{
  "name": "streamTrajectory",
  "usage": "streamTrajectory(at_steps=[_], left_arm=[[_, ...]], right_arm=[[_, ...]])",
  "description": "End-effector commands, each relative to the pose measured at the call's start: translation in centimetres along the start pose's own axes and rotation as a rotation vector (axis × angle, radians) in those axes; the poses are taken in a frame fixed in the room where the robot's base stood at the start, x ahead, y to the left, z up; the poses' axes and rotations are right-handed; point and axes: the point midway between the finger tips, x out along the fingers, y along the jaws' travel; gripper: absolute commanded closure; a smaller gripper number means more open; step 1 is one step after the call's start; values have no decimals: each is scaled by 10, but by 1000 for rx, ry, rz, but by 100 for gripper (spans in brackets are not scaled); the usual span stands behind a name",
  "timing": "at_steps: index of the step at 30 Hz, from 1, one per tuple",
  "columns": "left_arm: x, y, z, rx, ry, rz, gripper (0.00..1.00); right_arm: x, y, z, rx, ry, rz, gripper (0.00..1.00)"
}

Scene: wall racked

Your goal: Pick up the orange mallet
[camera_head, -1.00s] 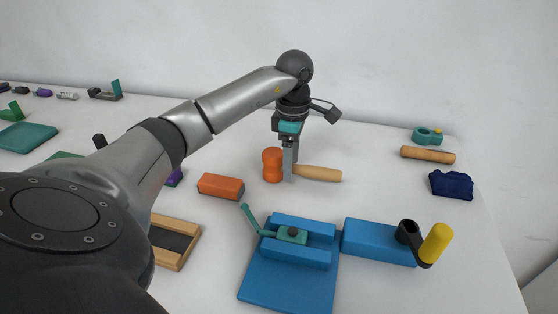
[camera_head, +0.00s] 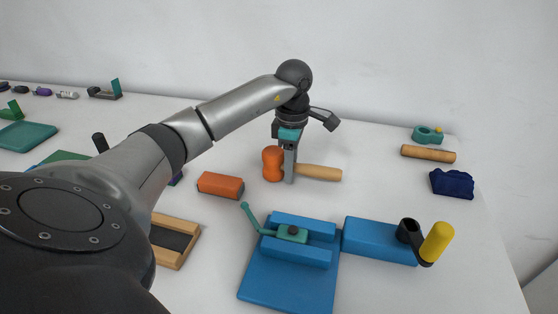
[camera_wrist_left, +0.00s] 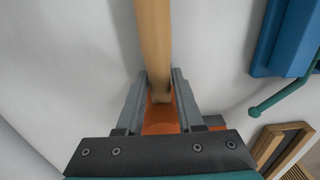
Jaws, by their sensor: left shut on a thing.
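The orange mallet (camera_head: 272,164) has an orange head and a light wooden handle, and lies on the white table. In the head view its head is at the left and its handle points right. My left gripper (camera_head: 289,176) reaches down from above and is shut on the handle close to the head. In the left wrist view the mallet's handle (camera_wrist_left: 154,45) runs between the two fingers of my left gripper (camera_wrist_left: 160,85), with the orange head below. I cannot tell whether the mallet touches the table. My right gripper is not in view.
An orange block (camera_head: 220,186) lies left of the mallet. A blue fixture (camera_head: 290,280) with a green lever and a blue block (camera_head: 375,242) with a yellow-handled crank stand in front. A wooden cylinder (camera_head: 428,155) and a dark blue piece (camera_head: 451,185) lie at the right.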

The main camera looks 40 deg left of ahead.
Motion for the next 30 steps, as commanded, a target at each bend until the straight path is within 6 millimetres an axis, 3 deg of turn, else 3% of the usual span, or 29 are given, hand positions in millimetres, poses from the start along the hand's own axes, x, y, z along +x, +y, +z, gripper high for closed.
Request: streamTrajectory(at_steps=[22,30], left_arm=[[-3,1,0,-1,-1,2,100],[-29,1,0,0,-2,5,100]], right_arm=[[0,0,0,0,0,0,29],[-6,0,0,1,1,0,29]])
